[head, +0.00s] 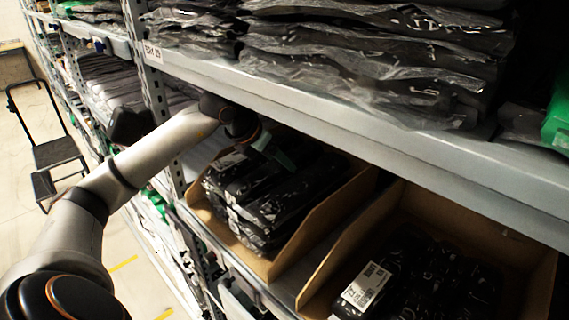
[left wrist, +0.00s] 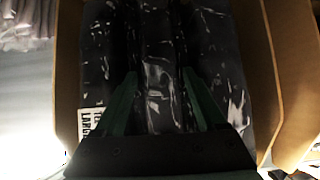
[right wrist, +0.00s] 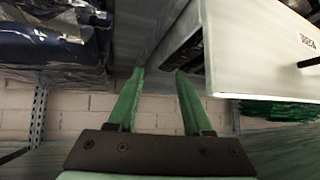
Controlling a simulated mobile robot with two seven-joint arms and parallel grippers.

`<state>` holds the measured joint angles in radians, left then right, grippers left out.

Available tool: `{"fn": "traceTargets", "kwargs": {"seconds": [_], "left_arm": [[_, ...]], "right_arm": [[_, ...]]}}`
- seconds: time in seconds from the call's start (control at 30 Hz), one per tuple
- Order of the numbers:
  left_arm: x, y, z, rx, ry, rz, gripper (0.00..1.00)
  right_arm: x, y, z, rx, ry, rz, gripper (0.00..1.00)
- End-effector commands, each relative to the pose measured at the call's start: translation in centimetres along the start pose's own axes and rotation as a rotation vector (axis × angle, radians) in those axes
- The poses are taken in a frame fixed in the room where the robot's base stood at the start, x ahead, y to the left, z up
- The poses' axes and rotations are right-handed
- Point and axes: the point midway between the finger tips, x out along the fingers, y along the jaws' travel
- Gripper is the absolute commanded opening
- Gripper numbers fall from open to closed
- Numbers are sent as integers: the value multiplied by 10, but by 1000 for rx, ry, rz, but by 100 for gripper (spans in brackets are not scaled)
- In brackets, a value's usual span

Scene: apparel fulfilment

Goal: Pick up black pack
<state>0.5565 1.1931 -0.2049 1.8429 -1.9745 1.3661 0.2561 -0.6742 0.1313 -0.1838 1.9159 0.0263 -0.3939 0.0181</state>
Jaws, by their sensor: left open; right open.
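Black packs in shiny clear plastic (head: 262,205) stand packed in a cardboard bin on the middle shelf in the head view. My left gripper (head: 275,150) reaches into this bin from above, under the upper shelf. In the left wrist view, its green fingers (left wrist: 160,95) are open, one on each side of a black pack (left wrist: 158,60). Whether the fingers touch the pack cannot be told. A white label (left wrist: 91,122) shows at the left of the packs. My right gripper (right wrist: 158,85) is open and empty, away from the packs, and is out of the head view.
The upper shelf edge (head: 330,120) runs close above my left arm. Cardboard walls (left wrist: 68,75) flank the packs. A second bin (head: 335,250) with black packs stands to the right. A step stool (head: 55,152) stands on the floor at left.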

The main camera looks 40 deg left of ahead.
Motion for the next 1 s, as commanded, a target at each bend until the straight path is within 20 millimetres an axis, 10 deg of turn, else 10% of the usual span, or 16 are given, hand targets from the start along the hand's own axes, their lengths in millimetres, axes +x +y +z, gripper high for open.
{"fn": "traceTargets", "kwargs": {"seconds": [0.27,1.0], "left_arm": [[1,-1,0,-1,-2,1,73],[1,-1,0,-1,-3,1,0]], "right_arm": [[-1,-1,4,2,-8,-1,50],[0,-1,5,2,-8,-1,50]]}}
